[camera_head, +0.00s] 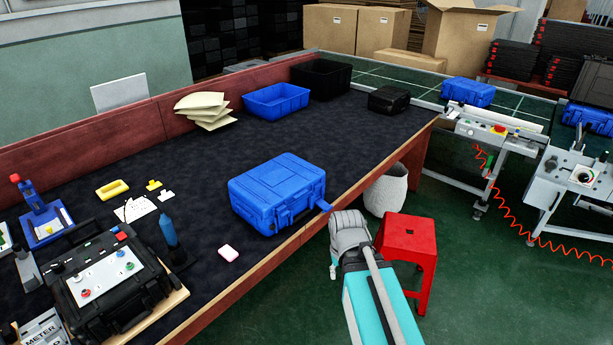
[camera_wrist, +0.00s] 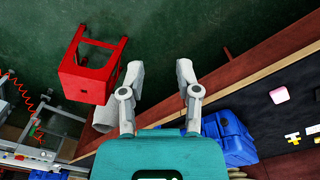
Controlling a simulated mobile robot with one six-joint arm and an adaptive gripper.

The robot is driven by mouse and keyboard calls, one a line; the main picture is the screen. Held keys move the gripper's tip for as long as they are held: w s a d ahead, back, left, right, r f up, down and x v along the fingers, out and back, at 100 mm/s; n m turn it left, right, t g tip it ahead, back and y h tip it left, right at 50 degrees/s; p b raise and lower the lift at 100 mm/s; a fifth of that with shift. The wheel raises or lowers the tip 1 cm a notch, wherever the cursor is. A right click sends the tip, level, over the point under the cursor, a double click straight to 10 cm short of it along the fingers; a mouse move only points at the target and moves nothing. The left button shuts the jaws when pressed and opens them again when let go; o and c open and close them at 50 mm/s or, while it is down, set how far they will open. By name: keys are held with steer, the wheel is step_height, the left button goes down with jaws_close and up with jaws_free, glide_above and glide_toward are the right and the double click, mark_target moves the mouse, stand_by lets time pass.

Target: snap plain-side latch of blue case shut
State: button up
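The blue case (camera_head: 277,190) lies closed-looking on the dark table mat near its front edge. A blue latch tab (camera_head: 323,206) sticks outward from its front, near the right corner. Another latch (camera_head: 284,218) on the front looks flat against it. I cannot tell which is the plain side. My gripper (camera_head: 347,222) is off the table's front edge, to the right of the case and apart from it. In the wrist view my gripper (camera_wrist: 159,68) has its two fingers spread with nothing between them. The blue case (camera_wrist: 232,138) shows there behind the right finger, partly hidden by my wrist.
A red stool (camera_head: 408,236) and a pale bin (camera_head: 386,190) stand on the floor beside my arm. A pink block (camera_head: 228,253) lies left of the case. A blue tray (camera_head: 276,100) and a black case (camera_head: 389,98) sit farther back. The mat around the case is mostly clear.

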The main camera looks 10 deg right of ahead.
steer(key=o, duration=0.5)
steer(key=w+d+f+t+b, duration=0.1)
steer(key=w+f+b, duration=0.2)
steer(key=w+f, duration=0.1)
steer(key=shift+w+d+m+t+b, duration=0.3)
steer(key=shift+w+m+t+b, duration=0.1)
steer(key=shift+w, duration=0.05)
steer(key=w+d+f+m+t+h+b, duration=0.1)
steer(key=w+d+f+t+b, duration=0.3)
steer(key=w+b, duration=0.5)
steer(key=w+d+f+m+t+h+b, duration=0.1)
steer(key=w+d+f+t+b, duration=0.2)
steer(key=w+t+b, duration=0.5)
steer(key=w+d+f+m+t+h+b, duration=0.1)
steer(key=w+d+f+t+b, duration=0.25)
steer(key=w+b, duration=0.75)
step_height(320, 180, down, 10)
steer(key=w+a+n+t+y+b, duration=0.1)
steer(key=w+n+t+y+b, duration=0.1)
steer(key=n+y+b, duration=0.9)
steer(key=t+y+b, duration=0.1)
steer(key=y+b, duration=0.8)
steer(key=b, duration=0.4)
steer(key=shift+w+a+n, duration=0.35)
steer(key=shift+n, duration=0.05)
steer(key=shift+w+r+t, duration=0.1)
steer(key=shift+t, duration=0.15)
